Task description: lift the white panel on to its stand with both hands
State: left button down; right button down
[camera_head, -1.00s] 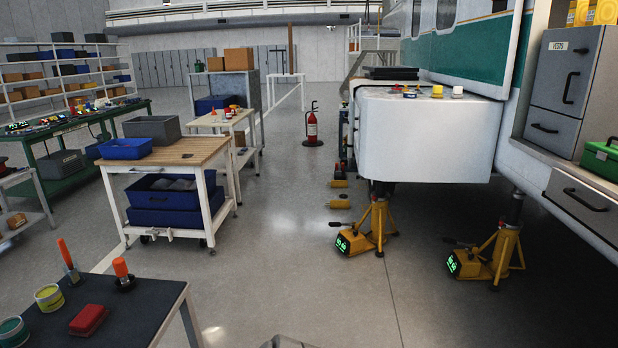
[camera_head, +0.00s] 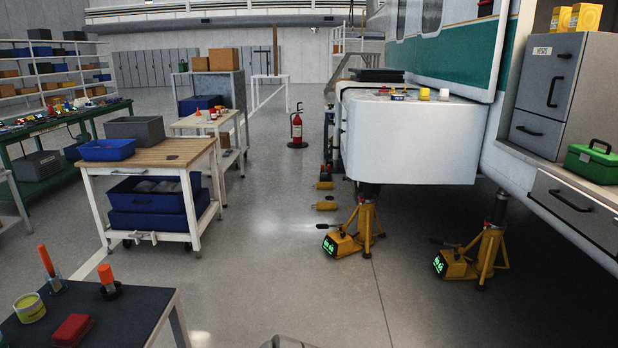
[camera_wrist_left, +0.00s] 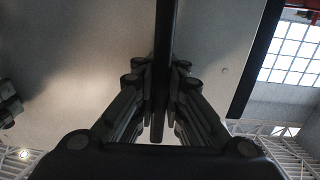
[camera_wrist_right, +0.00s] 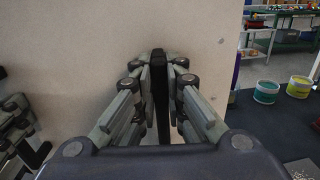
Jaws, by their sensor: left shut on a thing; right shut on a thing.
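The white panel shows as a broad, pale surface filling much of the left wrist view (camera_wrist_left: 85,35) and the right wrist view (camera_wrist_right: 90,35). My left gripper (camera_wrist_left: 161,68) is shut on a long dark bar that stands out against this surface. My right gripper (camera_wrist_right: 160,66) is shut on a shorter dark bar against the pale surface. I cannot tell how either bar joins the panel. Neither gripper nor the held panel shows clearly in the head view. I cannot make out the stand for certain.
A dark-topped table (camera_head: 135,315) with a red box (camera_head: 72,330) is near at lower left. A wooden-topped trolley (camera_head: 165,155) stands beyond it. Yellow jacks (camera_head: 362,228) stand under the white-and-green vehicle body (camera_head: 410,140) at right. The floor (camera_head: 270,250) between is clear.

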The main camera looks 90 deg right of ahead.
pick_arm(q)
jog(key=shift+s+a, duration=0.1)
jog(key=shift+a, duration=0.1)
pick_arm(e)
jog(key=shift+r, duration=0.15)
